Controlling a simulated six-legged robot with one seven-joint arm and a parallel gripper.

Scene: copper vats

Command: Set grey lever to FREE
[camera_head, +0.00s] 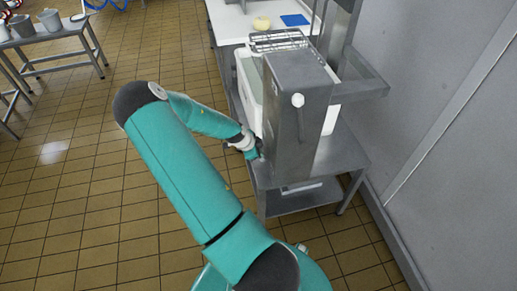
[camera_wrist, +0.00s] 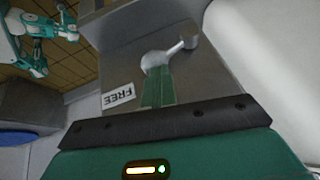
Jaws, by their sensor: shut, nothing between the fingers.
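The grey lever (camera_wrist: 172,52) is in the wrist view, on a grey metal panel (camera_wrist: 120,65). It has a round hub and an arm slanting up to the right to a rounded end. A white label reading FREE (camera_wrist: 118,97), upside down in this view, is on the panel to the left below the hub. My gripper (camera_wrist: 158,72) is shut and empty, its green fingers pointing at the hub. Whether they touch it I cannot tell. In the head view, my gripper (camera_head: 257,152) is low at the left side of the grey metal column (camera_head: 297,125), and its fingers are hard to make out.
A white tub (camera_head: 246,85) stands behind the column on the metal stand (camera_head: 335,155). A wall (camera_head: 450,120) closes off the right. Tiled floor on the left is free up to a bucket table (camera_head: 60,38).

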